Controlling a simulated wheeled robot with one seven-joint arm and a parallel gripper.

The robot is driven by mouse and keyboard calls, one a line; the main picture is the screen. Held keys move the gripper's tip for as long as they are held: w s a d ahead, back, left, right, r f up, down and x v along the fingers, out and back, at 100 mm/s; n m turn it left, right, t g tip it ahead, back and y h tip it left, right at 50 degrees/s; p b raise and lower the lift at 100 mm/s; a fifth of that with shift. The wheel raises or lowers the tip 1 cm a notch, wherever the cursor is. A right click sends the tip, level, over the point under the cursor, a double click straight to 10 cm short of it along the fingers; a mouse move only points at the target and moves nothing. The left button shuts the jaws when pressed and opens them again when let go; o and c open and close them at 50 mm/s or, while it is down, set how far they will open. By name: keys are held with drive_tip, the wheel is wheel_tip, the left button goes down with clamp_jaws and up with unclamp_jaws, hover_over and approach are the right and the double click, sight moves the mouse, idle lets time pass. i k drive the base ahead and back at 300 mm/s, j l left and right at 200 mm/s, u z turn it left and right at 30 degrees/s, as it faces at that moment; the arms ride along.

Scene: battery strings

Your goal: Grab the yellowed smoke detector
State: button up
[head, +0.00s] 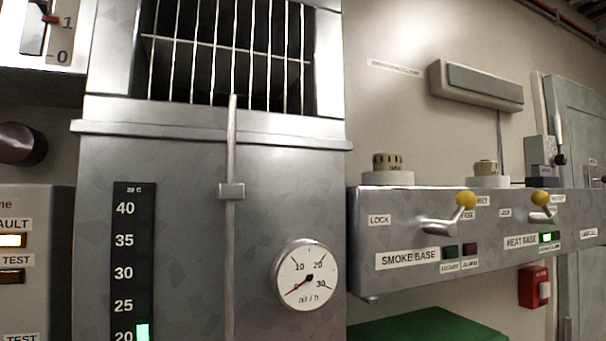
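A similar, paler detector (487,168) sits on another round base farther right, above "HEAT BASE". My gripper is not in view.
The grey housing (400,287) carries yellow-knobbed levers (465,199) (540,198) below the detectors. A tall metal cabinet (190,220) with a barred opening, vertical rod and dial (305,275) stands left of it. A green surface (425,326) lies below; a grey box (480,86) hangs above.

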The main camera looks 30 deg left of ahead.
sight(384, 161)
drive_tip(key=u, duration=0.75)
